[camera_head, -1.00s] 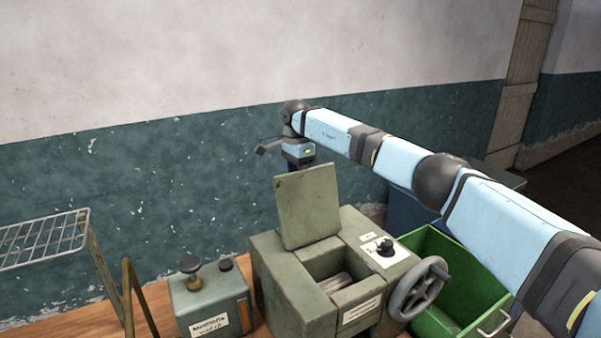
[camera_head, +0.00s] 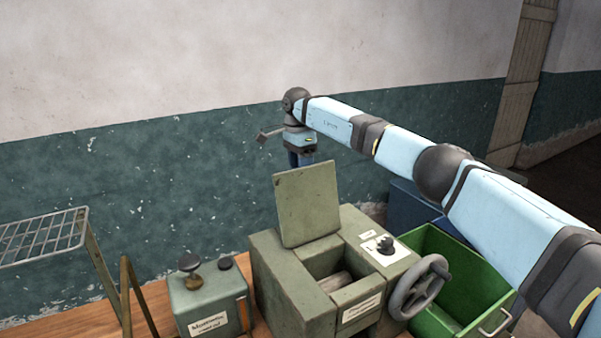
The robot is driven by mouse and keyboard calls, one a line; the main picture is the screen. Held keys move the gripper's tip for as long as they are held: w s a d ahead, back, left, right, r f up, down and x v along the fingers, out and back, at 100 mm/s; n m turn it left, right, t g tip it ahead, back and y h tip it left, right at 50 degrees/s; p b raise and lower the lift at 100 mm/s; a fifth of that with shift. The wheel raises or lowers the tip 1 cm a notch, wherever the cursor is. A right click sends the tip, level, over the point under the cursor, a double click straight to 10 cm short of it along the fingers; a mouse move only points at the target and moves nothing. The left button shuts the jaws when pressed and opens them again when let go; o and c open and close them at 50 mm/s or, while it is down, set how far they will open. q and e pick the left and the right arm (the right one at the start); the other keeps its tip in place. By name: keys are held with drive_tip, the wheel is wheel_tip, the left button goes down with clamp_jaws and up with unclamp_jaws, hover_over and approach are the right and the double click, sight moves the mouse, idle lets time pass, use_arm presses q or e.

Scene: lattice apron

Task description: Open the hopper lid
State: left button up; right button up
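The hopper lid (camera_head: 307,204) is a flat grey-green plate standing up and tilted slightly back on the green machine. The hopper opening (camera_head: 338,270) in front of it is uncovered, and a pale object shows inside. My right arm comes in from the right and reaches behind the lid. Its wrist hangs above and behind the lid's top edge. My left gripper is not in view.
A handwheel (camera_head: 418,288) and a knob panel (camera_head: 384,249) are on the machine's right. A green bin (camera_head: 437,244) stands beside it. A small grey-green control box (camera_head: 209,301) is at left on the wooden bench (camera_head: 158,300). A wire rack (camera_head: 42,238) stands far left.

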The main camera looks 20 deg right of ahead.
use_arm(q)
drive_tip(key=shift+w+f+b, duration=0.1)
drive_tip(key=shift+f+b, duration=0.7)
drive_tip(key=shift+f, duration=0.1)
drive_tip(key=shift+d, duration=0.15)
use_arm(e)
wheel_tip(320, 180, up, 12)
drive_tip(key=shift+w+a, duration=0.3)
drive_tip(key=shift+w, duration=0.15)
drive_tip(key=shift+f, duration=0.15)
